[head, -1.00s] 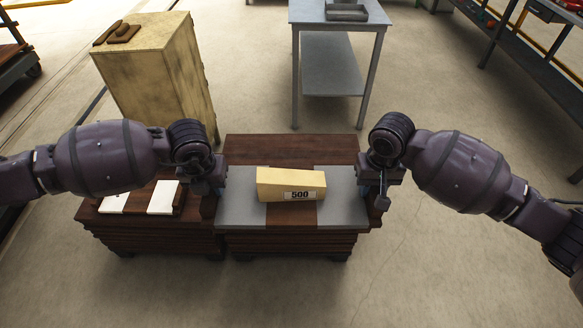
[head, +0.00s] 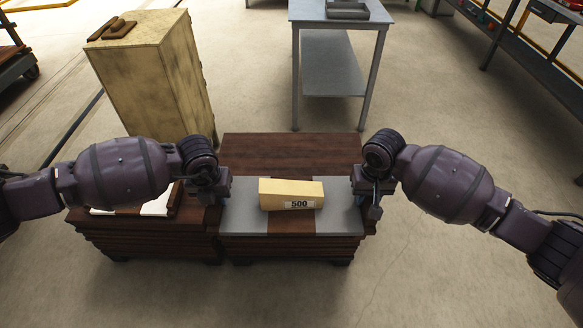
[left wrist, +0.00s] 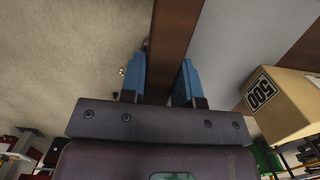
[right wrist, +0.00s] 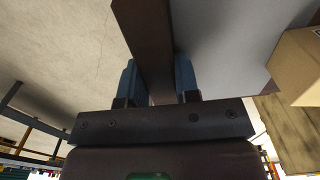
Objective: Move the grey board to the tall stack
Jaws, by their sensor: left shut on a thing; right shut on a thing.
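The grey board (head: 340,218), with a brown middle band and brown end rails, lies level across the front of the right-hand brown stack (head: 290,150). A yellowish block (head: 291,187) marked 500 sits on its middle. My left gripper (head: 221,190) is shut on the board's left end rail; its blue fingers (left wrist: 165,82) straddle the rail in the left wrist view. My right gripper (head: 359,188) is shut on the right end rail, also seen in the right wrist view (right wrist: 158,82). Whether the board touches the stack is hidden.
A second brown stack (head: 150,238) with white pieces (head: 160,203) on top stands directly left, partly behind my left arm. A yellowed cabinet (head: 155,80) is behind it. A grey metal table (head: 340,12) stands at the back. The floor right of the stack is clear.

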